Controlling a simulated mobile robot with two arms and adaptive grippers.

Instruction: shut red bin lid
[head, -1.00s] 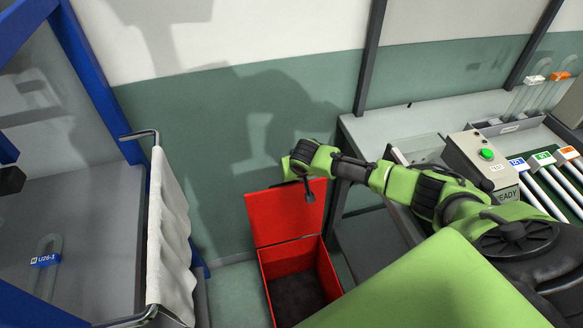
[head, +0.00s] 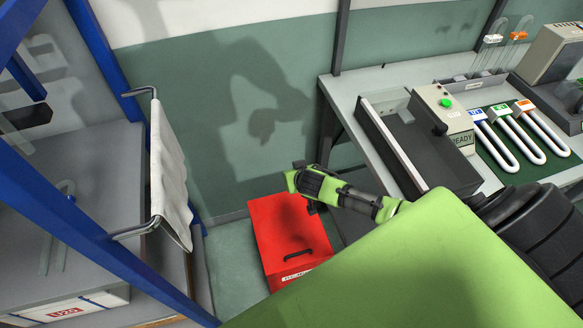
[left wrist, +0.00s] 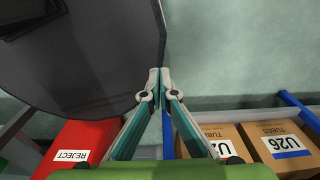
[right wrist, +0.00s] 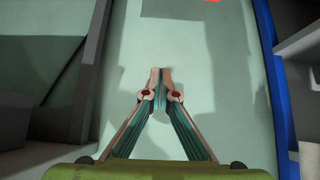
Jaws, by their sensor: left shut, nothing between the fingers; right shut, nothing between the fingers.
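The red bin (head: 290,240) stands on the floor in the head view. Its lid lies down over the opening, with a dark handle on top and a white label at the front. Whether the lid sits fully flush I cannot tell. The left wrist view also shows the red bin (left wrist: 95,138), labelled REJECT. My right gripper (right wrist: 160,72) is shut and empty; in the head view my right wrist is above the bin's far right side, its fingers mostly hidden. My left gripper (left wrist: 160,72) is shut and empty, outside the head view.
A workbench (head: 365,85) with a grey device and green button (head: 445,103) stands right of the bin. A blue-framed rack with a white cloth (head: 168,170) stands left. Cardboard tube boxes (left wrist: 275,145) show in the left wrist view. Some floor is clear left of the bin.

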